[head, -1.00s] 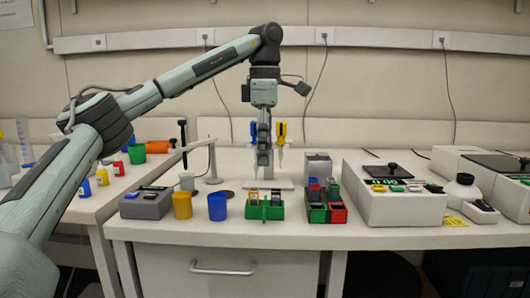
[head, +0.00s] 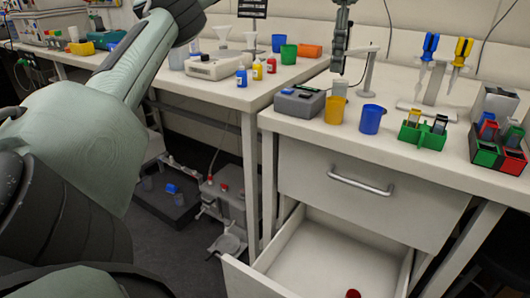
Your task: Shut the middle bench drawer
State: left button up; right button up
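The bench drawer (head: 330,256) below the closed top drawer (head: 365,193) stands pulled out towards me. Its white side wall and bare floor show, and its front panel (head: 252,279) is partly cut off by the bottom edge of the view. A small red object (head: 353,293) lies in it. My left gripper (head: 339,90) points down over the bench top behind the yellow cup, well above and away from the open drawer. I see it narrow and edge-on, so its opening is unclear. My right gripper is out of view.
A yellow cup (head: 335,110), a blue cup (head: 370,119), a grey device (head: 299,102) and a green rack (head: 423,134) stand on the bench. A pipette stand (head: 436,85) is behind. Equipment (head: 225,205) stands on the floor left of the drawer.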

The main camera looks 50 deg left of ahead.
aim_at(316, 253)
jog(key=u, duration=1.05)
